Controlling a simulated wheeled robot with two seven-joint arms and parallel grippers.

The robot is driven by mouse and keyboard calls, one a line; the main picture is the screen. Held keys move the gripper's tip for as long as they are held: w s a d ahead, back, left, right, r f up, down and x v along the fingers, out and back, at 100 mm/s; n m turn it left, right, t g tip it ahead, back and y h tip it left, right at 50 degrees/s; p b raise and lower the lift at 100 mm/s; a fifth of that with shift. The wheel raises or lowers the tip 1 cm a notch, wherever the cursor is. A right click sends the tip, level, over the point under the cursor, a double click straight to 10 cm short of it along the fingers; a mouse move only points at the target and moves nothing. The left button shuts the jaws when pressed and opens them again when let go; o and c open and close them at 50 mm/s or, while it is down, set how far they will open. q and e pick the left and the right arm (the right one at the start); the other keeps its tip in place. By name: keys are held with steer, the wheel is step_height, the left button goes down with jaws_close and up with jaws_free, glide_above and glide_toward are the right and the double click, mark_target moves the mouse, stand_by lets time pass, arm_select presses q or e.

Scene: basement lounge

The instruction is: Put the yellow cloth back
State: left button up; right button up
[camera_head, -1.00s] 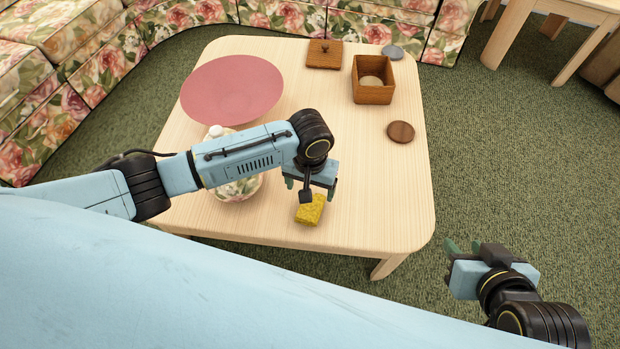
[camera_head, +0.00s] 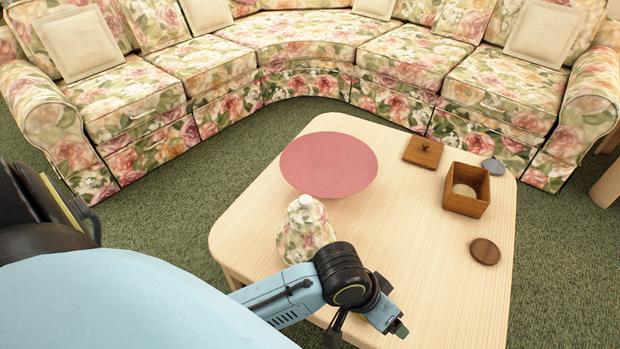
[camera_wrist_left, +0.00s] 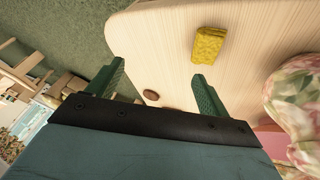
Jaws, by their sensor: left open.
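The yellow cloth (camera_wrist_left: 208,45) is a small, thick, sponge-like block lying flat on the pale wooden table (camera_head: 440,290). In the left wrist view it lies beyond the fingertips, nearer the right finger, and apart from both. In the head view my arm and gripper hide nearly all of it. My left gripper (camera_wrist_left: 157,70) is open, with nothing between its green fingers. In the head view it is above the table's near part, at the bottom (camera_head: 385,325). My right gripper is out of view.
A pink plate (camera_head: 328,164) and a floral lidded jar (camera_head: 304,232) stand left of centre. An open wooden box (camera_head: 466,190) holds a pale round thing. A square wooden lid (camera_head: 422,152), a brown disc (camera_head: 485,251) and a grey disc (camera_head: 493,167) lie around it. A floral sofa (camera_head: 290,45) curves behind.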

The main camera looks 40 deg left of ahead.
arm_select(q)
steer(key=s+a+r+t+y, duration=0.1)
steer(key=s+a+r, duration=0.1)
steer(key=a, duration=0.4)
steer(key=s+a+r+t+y, duration=0.2)
steer(key=s+a+r, duration=0.1)
steer(key=a, duration=0.3)
steer(key=shift+s+a+n, duration=0.3)
steer(key=shift+s+a, duration=0.05)
steer(key=shift+s, duration=0.1)
